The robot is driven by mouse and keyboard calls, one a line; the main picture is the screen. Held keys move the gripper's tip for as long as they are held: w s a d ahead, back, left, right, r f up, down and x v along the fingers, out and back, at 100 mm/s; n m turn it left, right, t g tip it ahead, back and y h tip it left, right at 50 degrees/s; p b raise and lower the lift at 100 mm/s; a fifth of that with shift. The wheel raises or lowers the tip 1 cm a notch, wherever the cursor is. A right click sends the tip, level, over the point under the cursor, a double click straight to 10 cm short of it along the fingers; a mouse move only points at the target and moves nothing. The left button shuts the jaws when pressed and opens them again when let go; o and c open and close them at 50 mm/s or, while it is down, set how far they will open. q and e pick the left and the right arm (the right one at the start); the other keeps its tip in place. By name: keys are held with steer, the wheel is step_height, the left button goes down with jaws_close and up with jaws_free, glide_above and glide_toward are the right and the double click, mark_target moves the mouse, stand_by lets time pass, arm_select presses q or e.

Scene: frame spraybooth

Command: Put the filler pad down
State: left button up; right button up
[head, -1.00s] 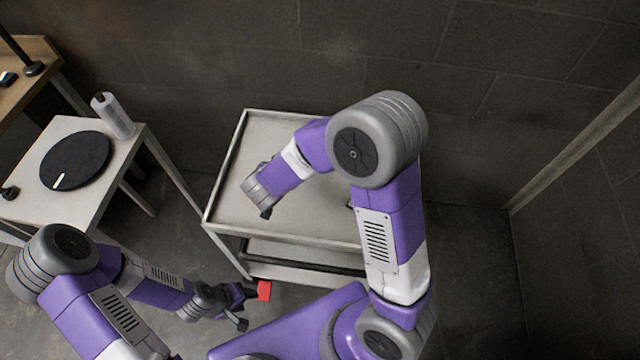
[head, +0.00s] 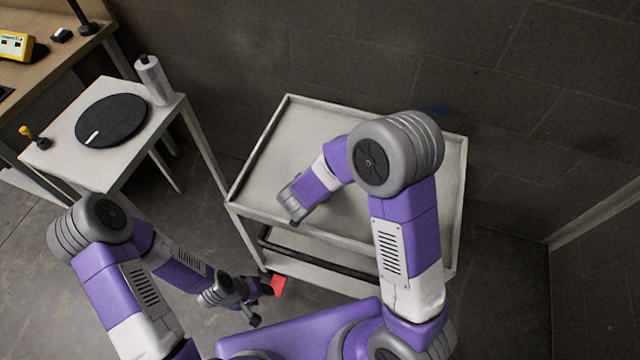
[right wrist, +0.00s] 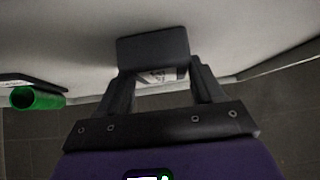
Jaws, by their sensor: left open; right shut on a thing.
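A dark grey block, which I take to be the filler pad (right wrist: 153,48), is held at the fingertips of my right gripper (right wrist: 158,70) in the right wrist view. That gripper is shut on it, close to a pale surface; I cannot tell if the pad touches it. In the head view my right gripper (head: 296,220) is over the near left part of the trolley top (head: 275,165); its fingers and the pad are mostly hidden there. My left gripper (head: 259,303) is open, low in front of the trolley. A red piece (head: 279,286) shows at its fingertip; whether they touch is unclear.
A white side table (head: 60,158) with a black disc (head: 111,121) and a white bottle (head: 155,82) stands left. A wooden bench (head: 55,62) holds a yellow device (head: 16,45). A green tube (right wrist: 37,98) shows in the right wrist view. The trolley's raised rim (head: 258,150) borders its top.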

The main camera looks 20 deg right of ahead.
steer(key=shift+r, duration=0.15)
steer(key=o, duration=0.5)
steer(key=shift+f, duration=0.25)
steer(key=o, duration=0.5)
steer(key=shift+r, duration=0.1)
steer(key=shift+r, duration=0.15)
steer(key=p+v, duration=0.5)
steer(key=v, duration=0.7)
